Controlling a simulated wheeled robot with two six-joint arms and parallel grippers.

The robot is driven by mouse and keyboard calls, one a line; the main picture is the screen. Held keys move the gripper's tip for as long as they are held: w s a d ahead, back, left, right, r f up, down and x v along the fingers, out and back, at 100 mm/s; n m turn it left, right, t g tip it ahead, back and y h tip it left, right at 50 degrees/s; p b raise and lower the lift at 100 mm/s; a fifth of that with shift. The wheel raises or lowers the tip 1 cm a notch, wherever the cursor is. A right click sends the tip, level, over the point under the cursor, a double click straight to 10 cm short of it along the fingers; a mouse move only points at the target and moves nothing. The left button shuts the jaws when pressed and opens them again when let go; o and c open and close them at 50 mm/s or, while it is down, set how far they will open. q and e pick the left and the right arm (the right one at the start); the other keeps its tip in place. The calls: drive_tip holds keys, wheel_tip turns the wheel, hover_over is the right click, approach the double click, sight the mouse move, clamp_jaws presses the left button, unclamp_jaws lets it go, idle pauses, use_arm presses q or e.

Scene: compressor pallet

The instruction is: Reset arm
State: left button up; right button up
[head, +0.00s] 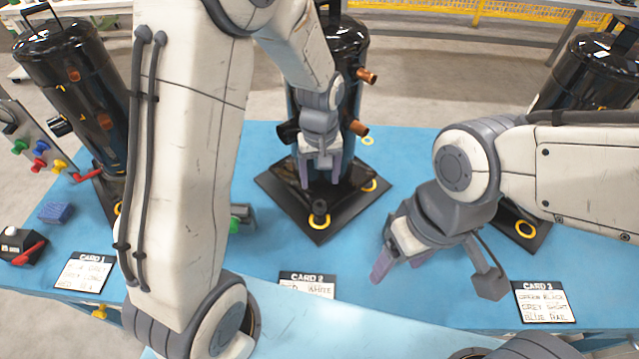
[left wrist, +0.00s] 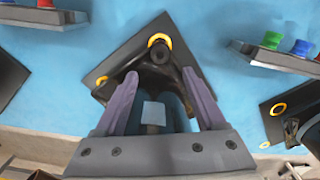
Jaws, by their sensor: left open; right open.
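My left gripper (head: 320,178) hangs in front of the middle black compressor (head: 347,55), over its black base plate (head: 310,222). Its purple fingers are apart; I see nothing held between them. In the left wrist view the open fingers (left wrist: 160,75) point toward the plate, with a black foot and yellow ring (left wrist: 160,41) beyond them. Whether the fingers touch the compressor, I cannot tell. My right gripper (head: 395,262) is open and empty over the blue table (head: 400,300), right of the middle plate and left of the right compressor (head: 597,72).
A black block with a red lever (head: 20,243) is at far left.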

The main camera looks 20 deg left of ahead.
idle(0.5)
use_arm(q)
drive_tip(key=s+d+r+m, duration=0.2)
drive_tip(key=s+r+m, duration=0.2)
drive_tip(key=s, duration=0.3)
drive_tip(key=s+d+r+m, duration=0.3)
drive_tip(key=s+r+m, duration=0.1)
drive_tip(key=s, duration=0.3)
drive_tip(key=s+d+r+m+h+p, duration=0.1)
drive_tip(key=s+d+r+m, duration=0.2)
drive_tip(key=s, duration=0.4)
drive_tip(key=shift+r+m, duration=0.55)
drive_tip(key=shift+m, duration=0.05)
drive_tip(key=shift+s, duration=0.25)
drive_tip(key=shift+c, duration=0.3)
